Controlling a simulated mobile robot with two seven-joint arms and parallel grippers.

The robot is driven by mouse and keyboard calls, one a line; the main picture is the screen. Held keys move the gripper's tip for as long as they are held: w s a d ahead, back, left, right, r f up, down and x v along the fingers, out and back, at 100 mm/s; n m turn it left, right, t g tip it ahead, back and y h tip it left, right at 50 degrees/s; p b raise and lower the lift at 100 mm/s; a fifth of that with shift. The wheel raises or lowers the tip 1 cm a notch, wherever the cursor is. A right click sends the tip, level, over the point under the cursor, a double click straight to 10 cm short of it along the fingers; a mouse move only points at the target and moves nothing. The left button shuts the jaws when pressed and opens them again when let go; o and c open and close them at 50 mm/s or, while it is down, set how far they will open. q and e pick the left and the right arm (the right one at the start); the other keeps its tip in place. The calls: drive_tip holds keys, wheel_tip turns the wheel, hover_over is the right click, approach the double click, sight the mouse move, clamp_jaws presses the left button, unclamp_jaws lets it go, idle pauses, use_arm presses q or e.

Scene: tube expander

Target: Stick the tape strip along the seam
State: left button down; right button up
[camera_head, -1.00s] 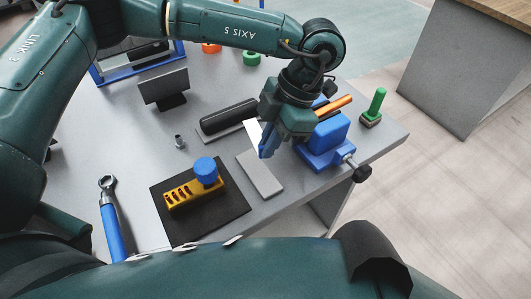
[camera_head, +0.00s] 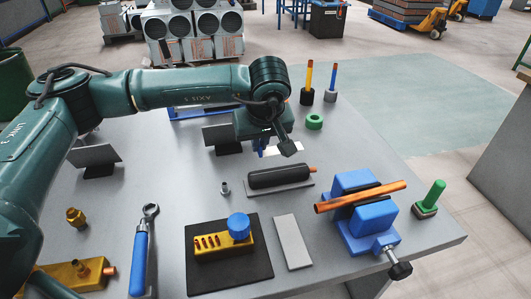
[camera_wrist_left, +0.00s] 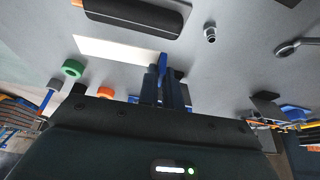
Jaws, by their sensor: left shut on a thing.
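My left gripper (camera_head: 262,148) is shut on one end of a white tape strip (camera_head: 277,150), pointing down toward the far middle of the table. In the left wrist view the strip (camera_wrist_left: 112,49) runs leftward from the fingertips (camera_wrist_left: 164,72). It looks flat; I cannot tell whether it touches the table. A dark rounded cylinder (camera_head: 280,175) on a grey plate lies just in front of it. A light grey flat plate (camera_head: 293,243) lies nearer the front. I cannot make out a seam. My right gripper is not in view.
A blue vise (camera_head: 366,236) holds a copper tube (camera_head: 335,203) at the right. A black mat (camera_head: 214,277) bears a yellow block (camera_head: 224,247) with a blue knob. A blue-handled wrench (camera_head: 139,262), a green ring (camera_head: 314,121) and a green-handled tool (camera_head: 433,195) stand around.

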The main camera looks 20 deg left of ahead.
sight(259, 154)
use_arm(q)
drive_tip(key=shift+w+a+r, duration=0.1)
drive_tip(key=shift+a, duration=0.15)
drive_tip(key=shift+b, duration=0.4)
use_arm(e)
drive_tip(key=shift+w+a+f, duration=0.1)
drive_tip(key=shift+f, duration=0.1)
use_arm(q)
drive_tip(key=shift+f, duration=0.25)
wheel_tip(259, 154, down, 4)
drive_tip(key=b, duration=0.3)
drive_tip(key=shift+r, duration=0.15)
drive_tip(key=shift+f+b, duration=1)
drive_tip(key=shift+b, duration=0.05)
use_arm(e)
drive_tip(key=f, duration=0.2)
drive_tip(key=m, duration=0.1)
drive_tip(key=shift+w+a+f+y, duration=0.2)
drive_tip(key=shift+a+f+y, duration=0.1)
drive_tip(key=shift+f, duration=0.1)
use_arm(q)
drive_tip(key=shift+f+b, duration=0.5)
drive_tip(key=shift+f, duration=0.05)
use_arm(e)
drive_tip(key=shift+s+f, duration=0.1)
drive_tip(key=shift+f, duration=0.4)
